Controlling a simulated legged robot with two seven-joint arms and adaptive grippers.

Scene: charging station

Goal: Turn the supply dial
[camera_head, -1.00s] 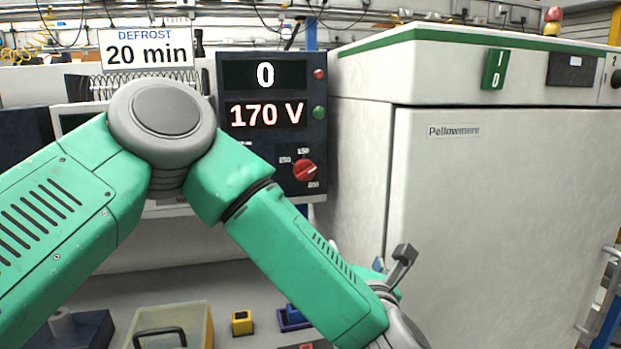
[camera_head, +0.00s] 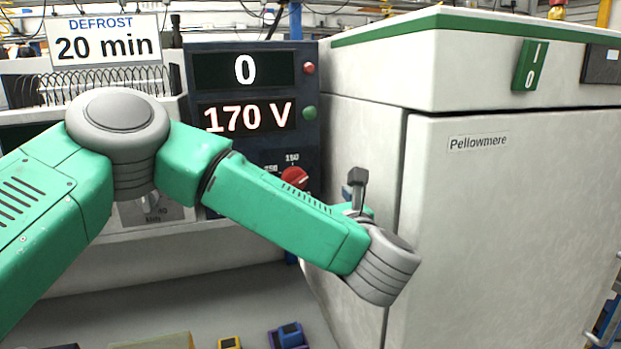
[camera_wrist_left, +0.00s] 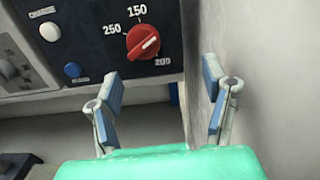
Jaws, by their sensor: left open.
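The supply dial is a red round knob (camera_head: 295,177) on a dark panel under the "0" and "170 V" displays, partly hidden by my left arm. In the left wrist view the dial (camera_wrist_left: 143,41) shows whole, with a slanted white line and the marks 250, 150 and 200 around it. My left gripper (camera_wrist_left: 160,88) is open and empty, its blue-padded fingers apart, below the dial and not touching it. In the head view only part of this gripper (camera_head: 357,188) shows, right of the dial. My right gripper is out of view.
A white cabinet (camera_head: 500,210) marked "Pellowmere" stands close on the right, beside the left gripper. White and blue buttons (camera_wrist_left: 72,70) sit left of the dial.

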